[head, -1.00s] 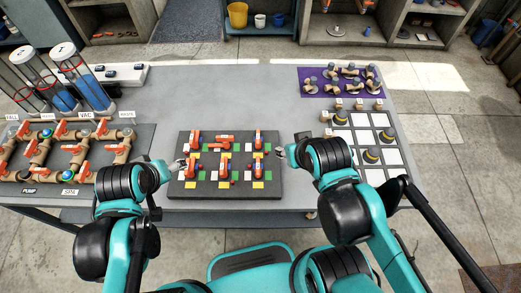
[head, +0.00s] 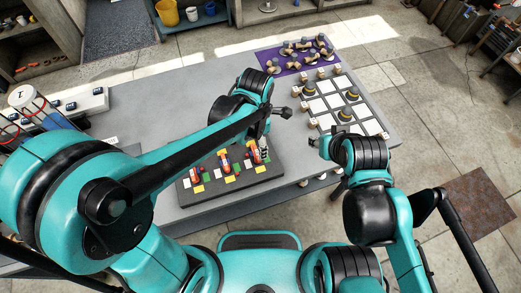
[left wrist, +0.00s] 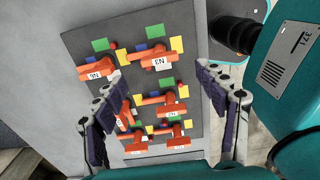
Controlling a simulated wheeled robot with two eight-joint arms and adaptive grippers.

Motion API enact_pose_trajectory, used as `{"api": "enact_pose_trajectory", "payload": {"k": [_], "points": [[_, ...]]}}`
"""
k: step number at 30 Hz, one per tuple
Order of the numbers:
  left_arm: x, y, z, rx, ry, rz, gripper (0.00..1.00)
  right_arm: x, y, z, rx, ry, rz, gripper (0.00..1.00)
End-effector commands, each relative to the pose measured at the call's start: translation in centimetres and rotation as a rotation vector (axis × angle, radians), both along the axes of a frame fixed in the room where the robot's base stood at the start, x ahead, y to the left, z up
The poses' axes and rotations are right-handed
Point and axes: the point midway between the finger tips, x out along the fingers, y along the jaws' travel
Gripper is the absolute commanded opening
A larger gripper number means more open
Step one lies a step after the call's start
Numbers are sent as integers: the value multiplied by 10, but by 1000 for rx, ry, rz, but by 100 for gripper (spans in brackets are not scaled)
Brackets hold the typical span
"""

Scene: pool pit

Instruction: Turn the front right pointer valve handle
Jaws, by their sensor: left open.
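The valve board (head: 215,201) lies on the table, partly covered by my left arm in the head view. The front right pointer valve handle (head: 255,156) is orange-red, close beside one finger of my left gripper (head: 272,132). In the left wrist view, this handle (left wrist: 147,53) sits near the top of the board, lying across the picture with a white label. My left gripper (left wrist: 160,80) is open there, its fingers wide apart and empty, with the handle in view between them. My right gripper (head: 314,142) is right of the board; its finger opening is too small to judge.
Several similar handles fill the board, among them the front middle one (head: 225,160). Beyond the board are a white grid with yellow-black knobs (head: 345,115) and a purple mat (head: 268,60) with fittings. The table (head: 190,85) is bare behind the board.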

Motion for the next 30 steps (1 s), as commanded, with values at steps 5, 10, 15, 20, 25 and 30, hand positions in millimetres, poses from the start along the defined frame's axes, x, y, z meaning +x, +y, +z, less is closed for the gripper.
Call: {"api": "enact_pose_trajectory", "payload": {"k": [5,10,15,20,25,30], "points": [[0,0,-34,-1,-1,-1,72,0,0,-13,0,0,0,40],[0,0,-56,-1,-1,-2,72,0,0,-19,0,0,0,40],[0,1,-64,-1,-1,-2,72,0,0,-21,0,0,0,40],[0,1,-64,0,-2,-3,72,0,0,-20,0,0,0,40],[0,1,-64,-1,-3,-3,46,0,0,-20,0,0,0,40],[0,1,-64,-1,-3,-3,22,0,0,-21,0,0,0,40]]}}
